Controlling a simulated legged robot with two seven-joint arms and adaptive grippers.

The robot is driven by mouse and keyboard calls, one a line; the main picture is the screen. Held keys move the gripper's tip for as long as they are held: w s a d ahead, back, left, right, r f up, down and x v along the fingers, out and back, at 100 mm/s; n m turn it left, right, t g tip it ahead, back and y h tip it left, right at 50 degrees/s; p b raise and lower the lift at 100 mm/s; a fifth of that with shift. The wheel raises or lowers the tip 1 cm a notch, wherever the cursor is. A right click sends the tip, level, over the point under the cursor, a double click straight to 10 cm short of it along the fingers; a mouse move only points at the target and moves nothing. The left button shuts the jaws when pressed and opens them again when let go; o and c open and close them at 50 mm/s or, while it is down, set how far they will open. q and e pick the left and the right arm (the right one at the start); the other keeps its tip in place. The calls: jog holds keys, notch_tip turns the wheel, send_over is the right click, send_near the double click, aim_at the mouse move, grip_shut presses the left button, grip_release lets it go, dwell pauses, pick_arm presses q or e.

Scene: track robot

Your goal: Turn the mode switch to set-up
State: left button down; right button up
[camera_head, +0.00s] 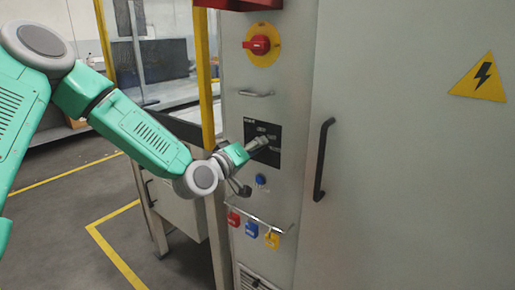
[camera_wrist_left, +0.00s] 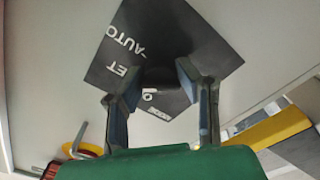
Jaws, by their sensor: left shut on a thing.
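The black mode switch panel (camera_head: 261,156) is on the grey cabinet's narrow front, below a small metal handle. In the left wrist view the panel (camera_wrist_left: 190,35) appears rotated, with white "AUTO" lettering and part of another label ending in "ET". My left gripper (camera_head: 262,143) reaches the panel from the left. In the left wrist view its two fingers (camera_wrist_left: 157,82) stand on either side of the dark switch knob at the panel's middle, shut on it. The knob blends into the black panel, so its pointing direction cannot be told. My right gripper is not in view.
A red rotary switch (camera_head: 257,45) on a yellow disc sits above the panel. A blue button (camera_head: 261,180) and a rail with red (camera_head: 234,218), blue (camera_head: 251,229) and yellow (camera_head: 271,239) padlocks are below. A black door handle (camera_head: 324,160) stands to the right.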

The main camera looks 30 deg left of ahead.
pick_arm(q)
jog(key=shift+s+f, duration=0.1)
jog(key=shift+f, duration=0.25)
jog(key=c, duration=1.2)
grip_release()
jog(key=shift+a+r, duration=0.1)
jog(key=shift+a, duration=0.05)
jog(key=s, duration=0.8)
jog(key=s+a, duration=0.1)
jog(key=s, duration=0.2)
jog(key=shift+s, duration=0.4)
